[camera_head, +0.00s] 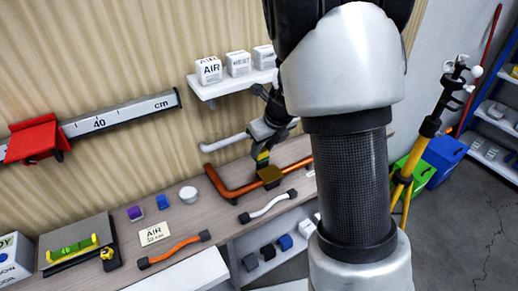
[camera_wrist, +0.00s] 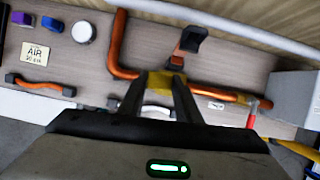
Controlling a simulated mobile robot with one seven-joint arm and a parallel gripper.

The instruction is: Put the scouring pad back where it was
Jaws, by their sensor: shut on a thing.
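The scouring pad (camera_head: 270,175) looks like a small golden-brown block in the head view, at the tips of my gripper (camera_head: 265,165). My gripper is shut on it and points down over the workbench (camera_head: 178,216). In the wrist view a yellowish part of the pad (camera_wrist: 158,84) shows between the fingers (camera_wrist: 165,80); the rest is hidden. The pad overlaps the bent copper pipe (camera_head: 234,191) in the head view. I cannot tell whether it touches the pipe or hangs above it.
A white-grey handle (camera_head: 268,207) and an orange handle (camera_head: 174,249) lie near the bench's front edge. An AIR card (camera_head: 154,233), purple and blue blocks, and a white round container (camera_head: 188,194) stand left. A wall shelf (camera_head: 232,86) with white boxes is above.

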